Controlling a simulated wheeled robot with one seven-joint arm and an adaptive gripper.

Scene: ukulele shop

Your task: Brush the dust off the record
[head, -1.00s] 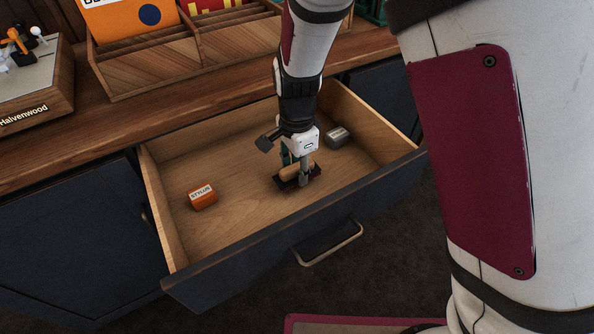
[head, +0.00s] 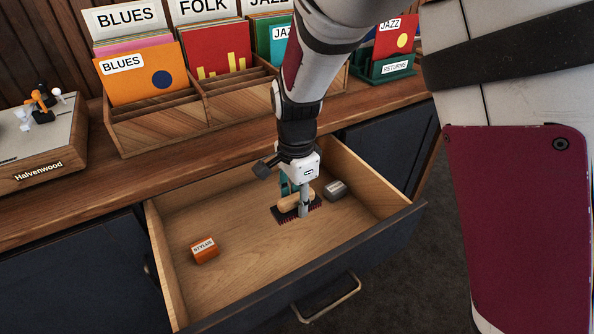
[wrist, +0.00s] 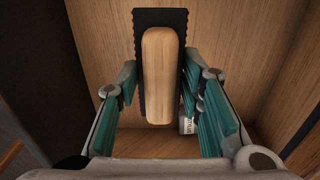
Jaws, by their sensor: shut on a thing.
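My gripper (head: 298,196) is low inside the open drawer and shut on the brush (head: 287,216). The brush has a pale wooden handle and a dark bristle pad. In the wrist view, the handle (wrist: 161,75) lies lengthwise between the teal fingers. The bristles are close to the drawer floor; I cannot tell whether they touch it. The record cannot be made out in either view. A deck marked Halvenwood (head: 38,160) shows only in part at the left of the counter.
The open drawer (head: 250,260) holds an orange stylus box (head: 204,250) at left and a small grey object (head: 335,190) at right. Wooden record crates (head: 155,133) stand on the counter behind, with a green returns bin (head: 390,72) to their right.

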